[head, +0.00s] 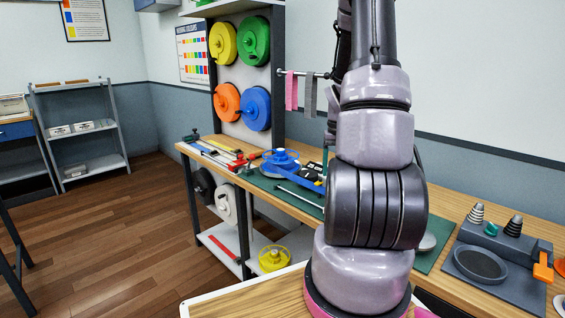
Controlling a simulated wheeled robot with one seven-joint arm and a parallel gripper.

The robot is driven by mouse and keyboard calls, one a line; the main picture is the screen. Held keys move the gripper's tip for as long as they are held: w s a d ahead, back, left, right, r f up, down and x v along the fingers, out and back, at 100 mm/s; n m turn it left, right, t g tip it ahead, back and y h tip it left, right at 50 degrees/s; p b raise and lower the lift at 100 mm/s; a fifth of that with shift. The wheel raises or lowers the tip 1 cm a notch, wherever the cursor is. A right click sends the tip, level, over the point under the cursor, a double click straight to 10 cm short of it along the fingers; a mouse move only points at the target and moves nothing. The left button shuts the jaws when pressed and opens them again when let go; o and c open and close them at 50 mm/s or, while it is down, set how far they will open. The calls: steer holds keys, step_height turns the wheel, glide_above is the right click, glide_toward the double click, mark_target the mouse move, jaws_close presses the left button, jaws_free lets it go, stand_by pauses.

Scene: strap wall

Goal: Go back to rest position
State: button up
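My arm rises through the middle right of the head view and covers part of the bench and wall. My gripper is not visible; the upper arm runs out of the top of the picture. The workbench (192,151) stands along the wall. A blue reel (281,158) with a blue arm-like part lies on a green mat (260,180) on the bench. On the wall board hang a yellow reel (223,43), a green reel (254,41), an orange reel (227,102) and a blue reel (256,108).
Pink (291,90) and grey (309,95) straps hang from a rail near my arm. A grey device (497,267) with cones and an orange handle sits at the bench's right end. A shelf (80,130) stands far left. The wooden floor (120,235) at left is clear.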

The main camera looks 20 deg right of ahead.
steer(key=s+a+r+t, duration=0.1)
steer(key=a+r+t, duration=0.2)
steer(key=a+r, duration=1.2)
steer(key=s+a+r+t+y, duration=0.2)
steer(key=s+a+r+t, duration=0.2)
steer(key=s+a+r, duration=0.7)
step_height(320, 180, up, 2)
steer(key=shift+s+a+r+n, duration=0.15)
steer(key=shift+s+n, duration=0.25)
steer(key=shift+s, duration=0.5)
